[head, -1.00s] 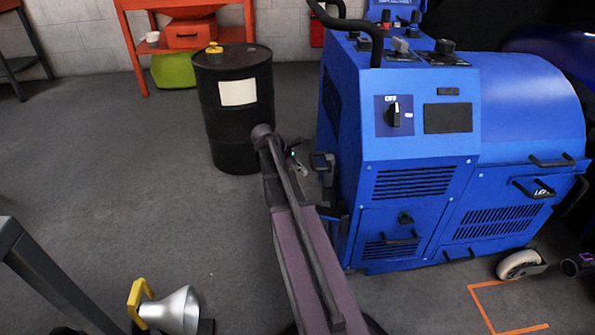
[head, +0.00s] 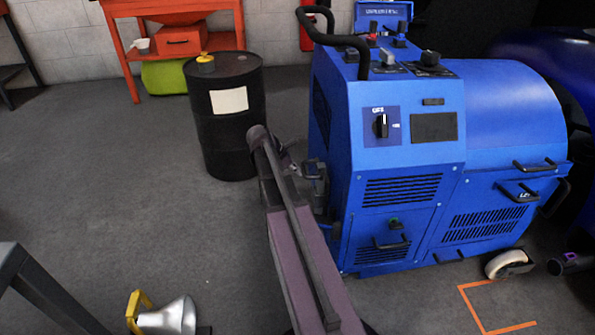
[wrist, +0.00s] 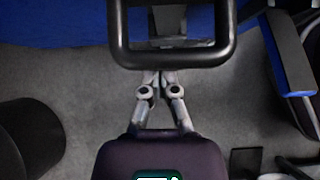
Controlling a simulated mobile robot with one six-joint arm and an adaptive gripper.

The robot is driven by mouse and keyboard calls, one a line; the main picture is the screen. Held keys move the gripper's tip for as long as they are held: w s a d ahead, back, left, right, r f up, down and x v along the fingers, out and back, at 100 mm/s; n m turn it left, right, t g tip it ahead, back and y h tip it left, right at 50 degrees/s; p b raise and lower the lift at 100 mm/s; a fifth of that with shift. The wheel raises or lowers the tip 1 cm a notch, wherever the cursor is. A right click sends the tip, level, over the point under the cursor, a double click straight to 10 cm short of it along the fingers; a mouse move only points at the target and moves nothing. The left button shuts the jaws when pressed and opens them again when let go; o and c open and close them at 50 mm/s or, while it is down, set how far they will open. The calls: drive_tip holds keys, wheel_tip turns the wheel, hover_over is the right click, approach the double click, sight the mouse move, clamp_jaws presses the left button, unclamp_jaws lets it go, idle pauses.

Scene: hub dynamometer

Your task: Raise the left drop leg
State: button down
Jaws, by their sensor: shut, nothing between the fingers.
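The blue dynamometer cabinet (head: 400,170) stands right of my arm in the head view. Dark fittings (head: 315,172) stick out from its left side; I cannot tell which of them is the left drop leg. In the wrist view, a black loop handle (wrist: 172,57) crosses the top in front of the blue body. My gripper (wrist: 160,80) is shut and empty, its fingertips at the lower edge of the loop's bar in the picture. I cannot tell whether they touch it. In the head view my arm mostly hides the gripper.
A black drum (head: 228,125) with a yellow-capped item on top stands left of the cabinet. An orange bench (head: 180,40) is at the back. A work lamp (head: 165,312) lies at the lower left. Grey floor between is clear. A dark part (wrist: 287,55) is at right in the wrist view.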

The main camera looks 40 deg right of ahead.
idle(0.3)
wheel_tip(320, 180, up, 9)
drive_tip(key=p, duration=0.9)
idle(0.3)
drive_tip(key=shift+f, duration=0.2)
drive_tip(key=shift+w+a+f+b, duration=0.15)
drive_tip(key=shift+a+f+b, duration=0.05)
drive_tip(key=shift+f+b, duration=0.85)
drive_tip(key=shift+w+a+f+b, duration=0.1)
drive_tip(key=shift+a+f+b, duration=0.05)
drive_tip(key=shift+f+b, duration=0.85)
drive_tip(key=p+v, duration=0.7)
drive_tip(key=v, duration=0.3)
drive_tip(key=shift+r+p, duration=0.2)
drive_tip(key=shift+p, duration=0.15)
